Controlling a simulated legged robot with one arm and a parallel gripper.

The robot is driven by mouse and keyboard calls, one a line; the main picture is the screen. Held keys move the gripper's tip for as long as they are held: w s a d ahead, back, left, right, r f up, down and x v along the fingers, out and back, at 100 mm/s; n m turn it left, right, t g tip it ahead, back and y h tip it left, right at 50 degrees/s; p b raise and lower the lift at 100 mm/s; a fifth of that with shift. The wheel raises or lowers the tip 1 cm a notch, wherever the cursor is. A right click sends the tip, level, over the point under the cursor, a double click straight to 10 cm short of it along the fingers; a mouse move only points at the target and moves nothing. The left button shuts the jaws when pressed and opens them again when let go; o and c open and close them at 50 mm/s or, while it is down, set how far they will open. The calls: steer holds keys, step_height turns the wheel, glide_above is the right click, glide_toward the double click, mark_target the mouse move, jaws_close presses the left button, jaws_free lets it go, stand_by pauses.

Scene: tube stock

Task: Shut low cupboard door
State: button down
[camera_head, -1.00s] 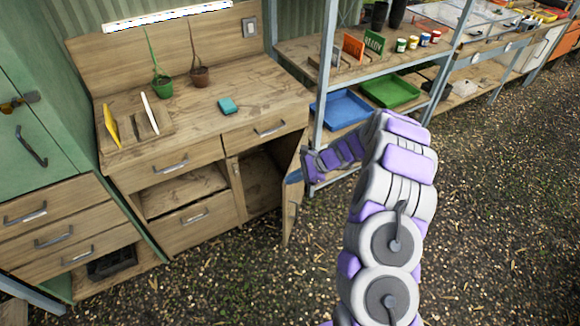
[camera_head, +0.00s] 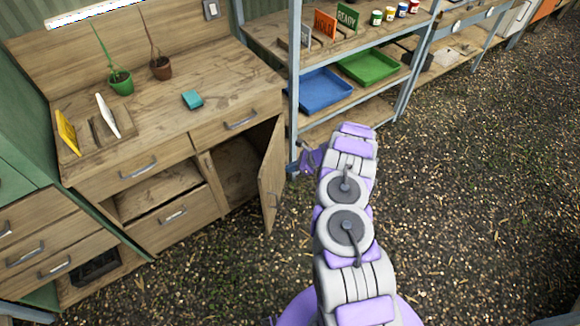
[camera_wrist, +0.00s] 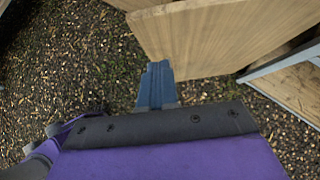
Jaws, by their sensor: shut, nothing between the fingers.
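The low cupboard door (camera_head: 270,178) stands open at the right end of the wooden workbench, jutting out over the gravel. The opening (camera_head: 234,170) to its left is dark inside. In the wrist view the door (camera_wrist: 215,38) is a broad wooden panel across the upper part. My gripper (camera_wrist: 156,82) is shut and empty, its blue fingers pointing at the door's lower edge. I cannot tell whether they touch it. In the head view my arm mostly hides the gripper, which is to the right of the door.
The metal shelf rack (camera_head: 293,80) stands close right of the door, with a blue tray (camera_head: 322,90) and a green tray (camera_head: 368,66). The bench top holds potted plants and a teal block (camera_head: 192,99). Open gravel (camera_head: 460,190) lies to the right and in front.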

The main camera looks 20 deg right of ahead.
mark_target(264, 173)
steer(key=w+a+f, duration=0.1)
steer(key=a, duration=0.1)
steer(key=w+a+f+b, duration=0.1)
steer(key=a, duration=0.2)
steer(key=w+a+f, duration=0.1)
steer(key=a+f, duration=0.1)
steer(key=shift+w+a+b, duration=0.35)
steer(key=shift+w+b, duration=0.05)
steer(key=shift+w+d, duration=0.1)
steer(key=shift+d, duration=0.25)
